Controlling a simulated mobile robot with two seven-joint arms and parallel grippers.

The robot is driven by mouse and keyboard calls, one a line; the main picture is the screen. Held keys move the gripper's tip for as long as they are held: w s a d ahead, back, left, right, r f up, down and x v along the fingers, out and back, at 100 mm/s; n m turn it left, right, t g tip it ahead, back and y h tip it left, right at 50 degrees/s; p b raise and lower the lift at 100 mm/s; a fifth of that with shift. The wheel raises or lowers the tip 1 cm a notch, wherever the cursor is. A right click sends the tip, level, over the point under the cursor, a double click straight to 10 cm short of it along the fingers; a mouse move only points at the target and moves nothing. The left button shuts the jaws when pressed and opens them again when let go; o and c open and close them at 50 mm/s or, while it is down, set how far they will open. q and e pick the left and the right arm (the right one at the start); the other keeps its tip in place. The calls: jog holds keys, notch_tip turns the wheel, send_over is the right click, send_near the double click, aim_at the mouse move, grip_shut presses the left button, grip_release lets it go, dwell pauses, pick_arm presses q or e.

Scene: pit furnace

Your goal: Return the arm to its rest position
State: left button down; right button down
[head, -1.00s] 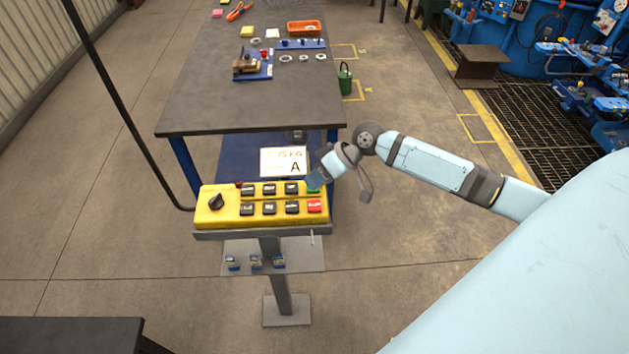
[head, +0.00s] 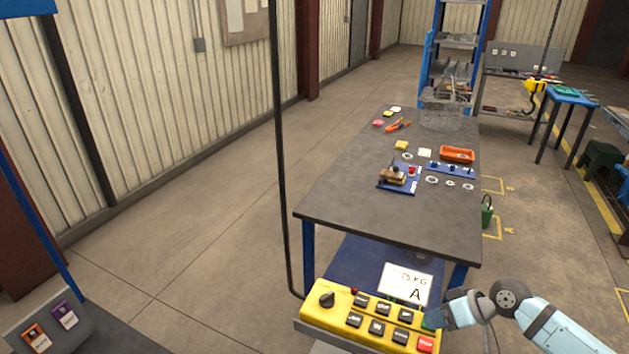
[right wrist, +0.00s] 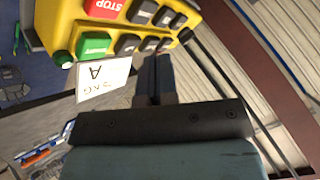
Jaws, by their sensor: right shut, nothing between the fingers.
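My right arm comes in at the lower right of the head view, and its gripper (head: 436,318) is at the right end of the yellow control box (head: 340,311), by the button rows. In the right wrist view the gripper (right wrist: 153,62) has its fingers together with nothing between them. The box (right wrist: 64,20) shows there with its red STOP button, green button and dark buttons. I cannot tell whether the fingertips touch the box. My left gripper is in neither view.
A dark-topped table (head: 360,190) stands behind the box, with an orange tray (head: 457,154) and a blue fixture (head: 398,180) on it. A sign marked A (head: 406,284) hangs at its near end. A black pole (head: 280,150) rises left of the box. Open floor lies left.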

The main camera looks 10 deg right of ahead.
jog(key=s+a+f+t+h, duration=0.25)
jog(key=s+a+f, duration=0.45)
jog(key=f, duration=0.4)
jog(key=s+a+f+t+h, duration=0.1)
jog(key=s+a+t, duration=0.1)
jog(key=s, duration=0.4)
jog(key=s+a+f+t+h, duration=0.1)
jog(key=s+a+t, duration=0.1)
jog(key=s, duration=0.3)
jog(key=shift+s+a+f+m+h, duration=0.2)
jog(key=shift+s+f+m+h, duration=0.15)
jog(key=shift+s+m, duration=0.05)
jog(key=shift+d+t, duration=0.1)
jog(key=shift+t, duration=0.15)
